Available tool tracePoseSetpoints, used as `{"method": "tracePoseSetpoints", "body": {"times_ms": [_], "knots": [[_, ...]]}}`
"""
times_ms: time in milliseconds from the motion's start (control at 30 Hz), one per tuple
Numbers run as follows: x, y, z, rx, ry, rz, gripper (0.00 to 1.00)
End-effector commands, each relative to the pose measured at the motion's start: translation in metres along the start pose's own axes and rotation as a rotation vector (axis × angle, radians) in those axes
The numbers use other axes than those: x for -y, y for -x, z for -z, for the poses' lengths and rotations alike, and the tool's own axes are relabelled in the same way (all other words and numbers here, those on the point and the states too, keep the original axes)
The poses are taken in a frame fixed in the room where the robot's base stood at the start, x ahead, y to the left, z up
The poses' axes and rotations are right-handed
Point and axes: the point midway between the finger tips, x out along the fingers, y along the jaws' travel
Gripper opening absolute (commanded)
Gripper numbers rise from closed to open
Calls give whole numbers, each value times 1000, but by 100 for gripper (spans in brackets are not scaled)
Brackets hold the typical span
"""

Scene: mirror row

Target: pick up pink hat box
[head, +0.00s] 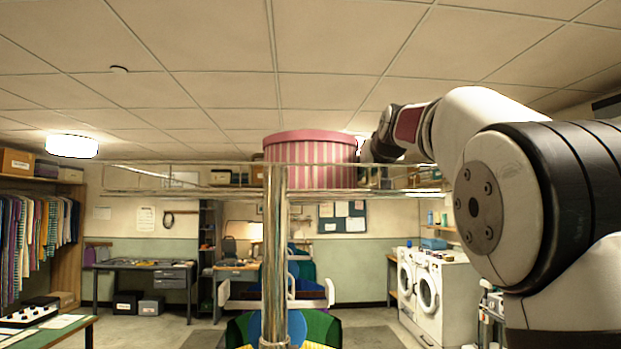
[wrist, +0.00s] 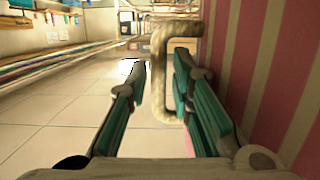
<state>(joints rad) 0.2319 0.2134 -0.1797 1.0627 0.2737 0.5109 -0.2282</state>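The pink hat box (head: 310,165), with pink and cream stripes and a plain pink lid, sits upright on a high see-through shelf (head: 215,190) in the head view. In the wrist view its striped side (wrist: 265,80) fills the right edge. A beige C-shaped handle (wrist: 158,75) stands out from that side. My gripper (wrist: 160,62) is open, with one finger on each side of the handle's upright bar. The right finger is between the bar and the box wall. In the head view my gripper (head: 368,152) is at the box's right side, its fingers mostly hidden.
A metal pole (head: 275,250) rises in front of the box. Washing machines (head: 430,285) stand at the right and a desk (head: 145,275) at the back left. Hanging clothes (head: 35,240) line the left wall. A ceiling lamp (head: 72,146) hangs at the left.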

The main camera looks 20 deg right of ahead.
Motion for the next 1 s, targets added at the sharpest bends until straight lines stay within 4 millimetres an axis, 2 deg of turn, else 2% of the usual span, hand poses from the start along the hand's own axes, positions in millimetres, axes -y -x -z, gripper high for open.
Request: {"method": "tracePoseSetpoints", "body": {"times_ms": [33, 67, 133, 667, 867, 1000], "knots": [[0, 0, 0, 0, 0, 0, 21], [0, 0, 0, 0, 0, 0, 16], [0, 0, 0, 0, 0, 0, 1], [0, 1, 4, -5, -3, 0, 0], [0, 2, 15, -8, -3, 0, 0], [0, 5, 31, -8, -1, 0, 0]]}}
